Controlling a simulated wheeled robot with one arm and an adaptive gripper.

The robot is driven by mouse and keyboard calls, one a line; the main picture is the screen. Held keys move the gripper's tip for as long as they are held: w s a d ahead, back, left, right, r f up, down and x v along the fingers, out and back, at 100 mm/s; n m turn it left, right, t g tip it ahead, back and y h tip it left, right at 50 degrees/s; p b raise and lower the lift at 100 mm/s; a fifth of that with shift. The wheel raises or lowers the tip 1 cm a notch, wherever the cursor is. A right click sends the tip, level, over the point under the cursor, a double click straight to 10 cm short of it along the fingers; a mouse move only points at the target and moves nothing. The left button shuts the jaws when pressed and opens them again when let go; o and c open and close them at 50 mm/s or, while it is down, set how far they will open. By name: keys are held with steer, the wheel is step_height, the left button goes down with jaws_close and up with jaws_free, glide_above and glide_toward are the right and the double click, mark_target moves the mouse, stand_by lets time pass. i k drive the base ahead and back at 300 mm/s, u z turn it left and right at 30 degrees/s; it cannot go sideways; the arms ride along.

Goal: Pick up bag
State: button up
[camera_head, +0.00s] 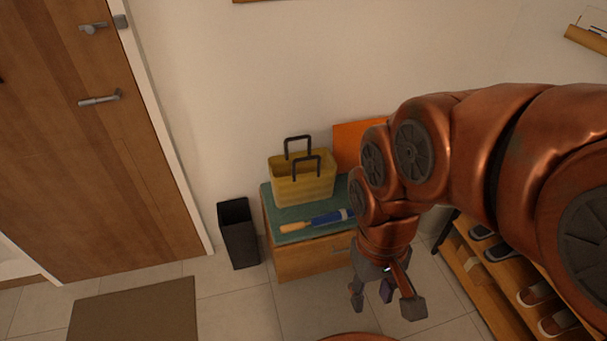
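The bag (302,188) is a yellow, basket-like bag with two dark upright handles. It stands upright on the green top of a small wooden cabinet. My gripper (385,302) points down in front of and to the right of the cabinet, apart from the bag and lower in the picture. Its fingers are spread and I see nothing held between them. A small purple-grey piece shows between the outer fingers; I cannot tell if it is another finger. My arm comes in from the right and hides the cabinet's right part.
A blue tool with an orange handle (318,220) lies on the cabinet (305,262) in front of the bag. An orange panel (352,142) stands behind. A black bin (238,235) stands left, a shoe rack (480,290) right. A brown mat (135,312) lies near the door (85,150).

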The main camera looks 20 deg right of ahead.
mark_target(309, 176)
steer(key=u, duration=0.5)
steer(key=k, duration=0.6)
steer(key=u, duration=0.85)
steer(key=i, duration=1.7)
steer(key=z, duration=1.35)
steer(key=i, duration=0.45)
steer(key=z, duration=0.45)
